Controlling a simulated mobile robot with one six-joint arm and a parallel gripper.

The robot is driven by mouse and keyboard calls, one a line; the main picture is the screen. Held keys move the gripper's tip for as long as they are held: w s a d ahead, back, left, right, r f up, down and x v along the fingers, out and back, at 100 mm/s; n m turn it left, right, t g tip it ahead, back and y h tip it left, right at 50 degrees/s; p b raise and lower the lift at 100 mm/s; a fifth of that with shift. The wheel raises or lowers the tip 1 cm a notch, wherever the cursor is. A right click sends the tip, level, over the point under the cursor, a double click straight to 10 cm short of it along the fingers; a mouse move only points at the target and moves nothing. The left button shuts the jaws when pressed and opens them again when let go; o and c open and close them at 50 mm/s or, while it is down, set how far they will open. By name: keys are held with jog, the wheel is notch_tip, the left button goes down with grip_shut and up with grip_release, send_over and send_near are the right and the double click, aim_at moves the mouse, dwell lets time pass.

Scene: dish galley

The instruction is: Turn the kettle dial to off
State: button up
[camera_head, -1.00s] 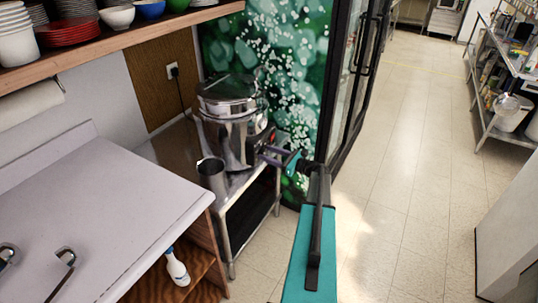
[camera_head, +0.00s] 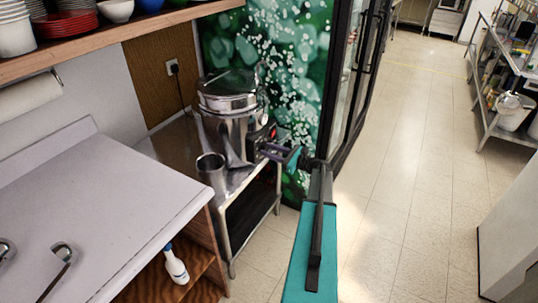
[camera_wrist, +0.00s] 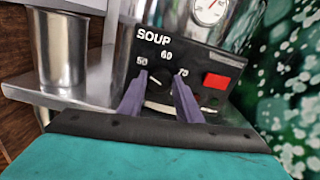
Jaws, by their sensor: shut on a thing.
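The kettle (camera_head: 228,115) is a tall shiny metal pot with a lid, standing on a metal stand. Its black control panel (camera_wrist: 190,60) faces my gripper and is marked SOUP, with 50, 60 and 70 around the dial (camera_wrist: 160,92). My gripper (camera_wrist: 160,80) has its two purple fingers at the dial, one on each side, and is shut on it. The fingers and wrist hide part of the dial, so its exact setting is hard to read. In the head view my gripper (camera_head: 272,152) reaches the kettle's front right side.
A red switch (camera_wrist: 216,81) is right of the dial, and a round gauge (camera_wrist: 208,10) is above. A metal cup (camera_head: 212,172) stands left of the kettle. A grey counter (camera_head: 95,205) is at left.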

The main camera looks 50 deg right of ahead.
jog(key=n+b, duration=1.1)
jog(key=b, duration=0.4)
jog(key=n+b, duration=1.2)
jog(key=b, duration=0.3)
jog(key=f+n+b, duration=0.1)
jog(key=n+b, duration=1)
jog(key=b, duration=0.5)
jog(key=shift+f, duration=0.1)
jog(key=shift+n, duration=0.4)
jog(key=o, duration=1)
